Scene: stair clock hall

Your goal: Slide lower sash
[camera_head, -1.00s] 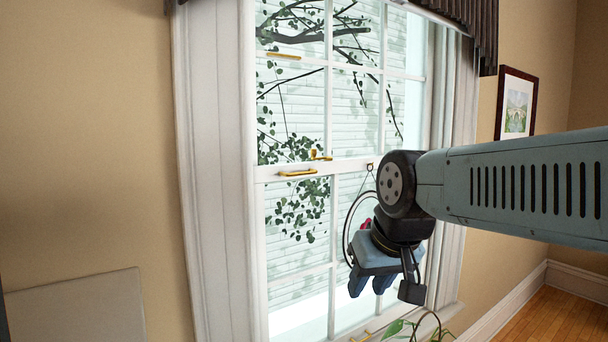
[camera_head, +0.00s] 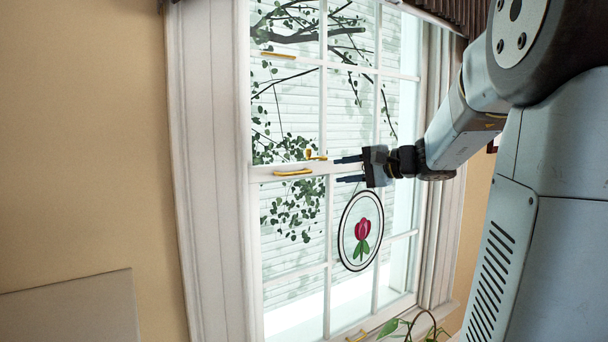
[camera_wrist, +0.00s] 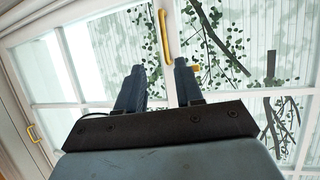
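The white lower sash (camera_head: 291,276) sits in the window frame, its top rail at mid-height meeting the upper sash (camera_head: 323,100). A brass handle (camera_head: 294,172) is on that rail, with a small brass latch (camera_head: 315,155) just above. Another brass handle (camera_head: 357,336) is at the sash bottom. My gripper (camera_head: 347,170) is at rail height, right of the rail handle, fingers pointing left. It is open and empty. In the wrist view the rail handle (camera_wrist: 165,36) lies beyond the gap between my fingers (camera_wrist: 158,66). The bottom handle (camera_wrist: 34,133) shows at left.
A round rose ornament (camera_head: 361,232) hangs in front of the lower panes below my gripper. A leafy plant (camera_head: 402,325) stands at the bottom right. Another brass handle (camera_head: 279,55) is on the upper sash. A grey panel (camera_head: 70,312) is at lower left.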

